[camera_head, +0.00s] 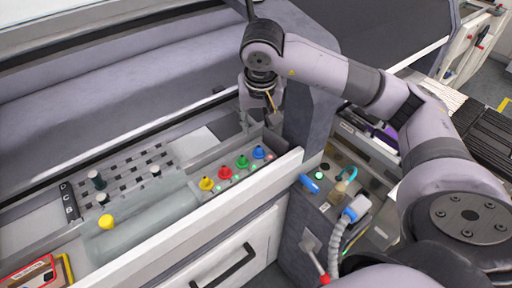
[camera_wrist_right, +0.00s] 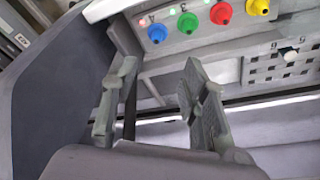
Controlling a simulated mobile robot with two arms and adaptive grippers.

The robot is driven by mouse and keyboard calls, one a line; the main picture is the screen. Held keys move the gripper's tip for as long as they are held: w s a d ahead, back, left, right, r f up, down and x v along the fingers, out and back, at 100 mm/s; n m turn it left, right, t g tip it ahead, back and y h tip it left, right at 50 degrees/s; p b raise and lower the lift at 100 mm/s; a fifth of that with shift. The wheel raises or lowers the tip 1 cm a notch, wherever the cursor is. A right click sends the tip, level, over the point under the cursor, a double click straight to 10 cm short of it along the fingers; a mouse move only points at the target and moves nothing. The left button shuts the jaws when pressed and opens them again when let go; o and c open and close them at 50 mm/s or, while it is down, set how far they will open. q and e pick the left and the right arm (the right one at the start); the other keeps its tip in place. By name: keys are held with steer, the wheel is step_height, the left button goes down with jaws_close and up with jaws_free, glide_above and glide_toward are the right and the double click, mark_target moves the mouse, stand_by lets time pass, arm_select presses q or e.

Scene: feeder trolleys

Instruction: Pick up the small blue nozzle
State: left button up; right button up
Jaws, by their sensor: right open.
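The small blue nozzle (camera_head: 258,153) stands at the right end of a row of coloured nozzles in the head view. In the right wrist view the blue nozzle (camera_wrist_right: 157,33) is at the left end of the row, beyond the fingertips. My right gripper (camera_head: 262,122) is above and slightly behind the blue nozzle, pointing down. In the wrist view the right gripper (camera_wrist_right: 160,72) has its two fingers apart with nothing between them. The gripper and nozzle are not touching. My left gripper is not in view.
Green (camera_head: 242,161), red (camera_head: 225,172) and yellow (camera_head: 206,184) nozzles stand beside the blue one. A white front rail (camera_head: 210,207) runs along them. A dark grey post (camera_head: 306,125) rises close to the right of the gripper. A perforated plate (camera_head: 130,172) with several small parts lies to the left.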

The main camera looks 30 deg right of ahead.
steer(key=p, duration=0.1)
glide_toward(259, 147)
steer(key=shift+a+p+x, duration=0.15)
steer(key=shift+p+x, duration=0.35)
steer(key=shift+x, duration=0.65)
steer(key=shift+a+p+x, duration=0.15)
steer(key=shift+p+x, duration=0.3)
steer(key=shift+x, duration=0.7)
steer(key=x, duration=0.1)
steer(key=p+x, duration=0.1)
steer(key=x, duration=0.1)
steer(key=shift+w+d+f, duration=0.1)
steer(key=shift+d+f, duration=0.15)
steer(key=shift+d, duration=0.1)
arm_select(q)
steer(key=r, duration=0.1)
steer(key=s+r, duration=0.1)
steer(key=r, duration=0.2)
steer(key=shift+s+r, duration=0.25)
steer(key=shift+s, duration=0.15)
arm_select(e)
steer(key=shift+f, duration=0.3)
steer(key=shift+c, duration=0.2)
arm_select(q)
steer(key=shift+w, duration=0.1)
arm_select(e)
jaws_close()
